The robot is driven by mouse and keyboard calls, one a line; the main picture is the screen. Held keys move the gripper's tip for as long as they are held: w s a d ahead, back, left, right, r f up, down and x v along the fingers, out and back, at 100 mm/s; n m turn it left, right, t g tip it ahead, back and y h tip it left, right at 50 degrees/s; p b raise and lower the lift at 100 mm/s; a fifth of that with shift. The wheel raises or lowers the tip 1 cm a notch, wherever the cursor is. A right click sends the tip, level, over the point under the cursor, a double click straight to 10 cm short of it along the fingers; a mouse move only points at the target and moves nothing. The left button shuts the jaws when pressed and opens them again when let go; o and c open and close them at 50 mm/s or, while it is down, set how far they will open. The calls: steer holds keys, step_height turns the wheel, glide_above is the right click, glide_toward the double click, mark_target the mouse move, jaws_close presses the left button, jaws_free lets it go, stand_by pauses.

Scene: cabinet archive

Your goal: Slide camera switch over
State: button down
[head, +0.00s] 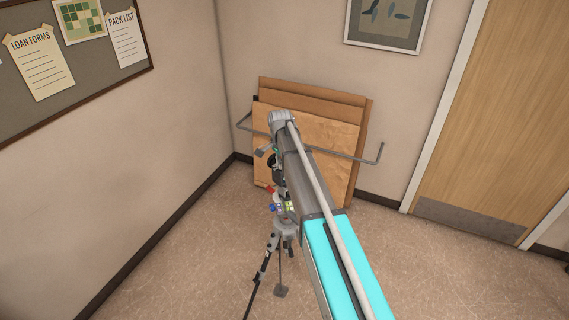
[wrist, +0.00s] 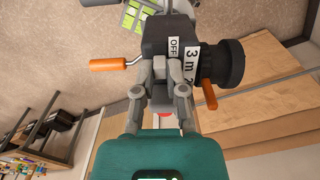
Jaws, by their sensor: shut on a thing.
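The camera (wrist: 160,35), a dark body with a black lens (wrist: 228,63), fills the upper middle of the wrist view. It bears a white OFF label (wrist: 174,46) and a "3 m" label (wrist: 191,63). An orange-handled crank (wrist: 108,64) sticks out left and an orange lever (wrist: 209,94) sits below the lens. My gripper (wrist: 166,72) is shut at the camera's near face, just below the OFF label, on the camera switch, which its fingertips mostly hide. In the head view my arm largely hides the camera and gripper.
Tripod legs (head: 267,262) stand on the floor. Flat brown boards (head: 335,140) lean on the wall behind a grey rail (head: 373,161). A wooden door (head: 500,110) is at right. Open floor lies left of the tripod. A shelf (wrist: 38,130) shows at left in the wrist view.

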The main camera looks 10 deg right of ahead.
steer(key=shift+s+a, duration=0.15)
steer(key=shift+a, duration=0.05)
stand_by(0.4)
steer(key=c, duration=0.8)
jaws_free()
steer(key=shift+o, duration=0.2)
steer(key=shift+r, duration=0.15)
step_height(320, 180, up, 6)
steer(key=p, duration=0.6)
steer(key=shift+s+f, duration=0.2)
steer(key=shift+f, duration=0.15)
steer(key=s+d+f+n+b, duration=0.1)
steer(key=s+f+n+b, duration=0.5)
steer(key=s, duration=0.8)
steer(key=s+d+f+n+b, duration=0.1)
steer(key=s+f+n+b, duration=0.5)
steer(key=s+f+b, duration=0.5)
steer(key=s+b, duration=0.1)
steer(key=s, duration=0.2)
steer(key=shift+s+f, duration=0.15)
steer(key=shift+f, duration=0.1)
